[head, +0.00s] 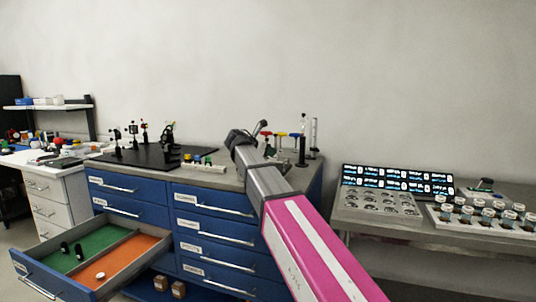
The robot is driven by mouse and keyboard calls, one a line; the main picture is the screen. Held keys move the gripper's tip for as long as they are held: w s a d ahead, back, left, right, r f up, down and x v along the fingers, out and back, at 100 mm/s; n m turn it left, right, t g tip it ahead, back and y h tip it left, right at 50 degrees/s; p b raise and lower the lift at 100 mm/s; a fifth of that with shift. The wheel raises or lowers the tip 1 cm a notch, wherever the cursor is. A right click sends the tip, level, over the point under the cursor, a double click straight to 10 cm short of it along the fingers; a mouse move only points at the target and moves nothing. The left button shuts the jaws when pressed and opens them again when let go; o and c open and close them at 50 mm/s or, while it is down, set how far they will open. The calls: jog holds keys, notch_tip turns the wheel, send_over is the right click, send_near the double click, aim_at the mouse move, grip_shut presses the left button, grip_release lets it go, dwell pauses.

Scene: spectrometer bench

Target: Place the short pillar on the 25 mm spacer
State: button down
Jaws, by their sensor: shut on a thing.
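My gripper (238,137) is the dark end of my arm, over the blue cabinet's grey top. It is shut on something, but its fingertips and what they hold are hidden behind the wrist. I cannot pick out the short pillar or the 25 mm spacer for sure. Two small black upright pieces (65,248) (79,252) are in the drawer's green compartment. A small pale round piece (100,276) lies in its orange compartment. Small pale and yellowish pieces (196,159) sit near the right part of the black board (140,159), left of my gripper.
The blue cabinet's drawer (150,254) stands open at lower left. Black optical mounts (117,138) stand on the board. Coloured-handled tools (281,135) and a dark post (302,152) stand right of my wrist. A right-hand bench holds a sample tray (378,204) and jars (478,215).

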jog(key=shift+f, duration=0.25)
jog(key=shift+f, duration=0.15)
jog(key=c, duration=1)
grip_release()
jog(key=shift+s+a+r, duration=0.15)
jog(key=shift+r, duration=0.05)
jog(key=v, duration=1.1)
jog(key=shift+s+a+r, duration=0.2)
